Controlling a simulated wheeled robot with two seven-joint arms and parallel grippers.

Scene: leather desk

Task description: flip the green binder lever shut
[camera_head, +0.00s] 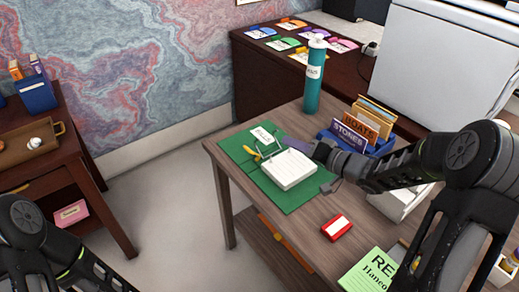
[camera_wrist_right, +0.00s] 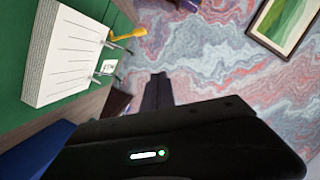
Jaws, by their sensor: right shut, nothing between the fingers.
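The green binder (camera_head: 237,148) lies open and flat on the wooden desk. A thick stack of lined white paper (camera_head: 290,168) lies on it, and the stack also shows in the right wrist view (camera_wrist_right: 66,50). Metal rings stand beside the stack. The yellow lever (camera_head: 258,158) is by the rings; in the right wrist view the lever (camera_wrist_right: 128,35) sticks out past the stack's end. My right gripper (camera_head: 288,142) is shut and empty, above the binder's far side, apart from the lever. Its dark fingers show in the wrist view (camera_wrist_right: 156,90). My left gripper is out of view.
A teal bottle (camera_head: 314,80) stands behind the binder. A blue holder (camera_head: 352,140) with labelled cards is close to my right wrist. A red-and-white box (camera_head: 337,228) and a green sheet (camera_head: 368,271) lie nearer. Desk between binder and red box is mostly clear.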

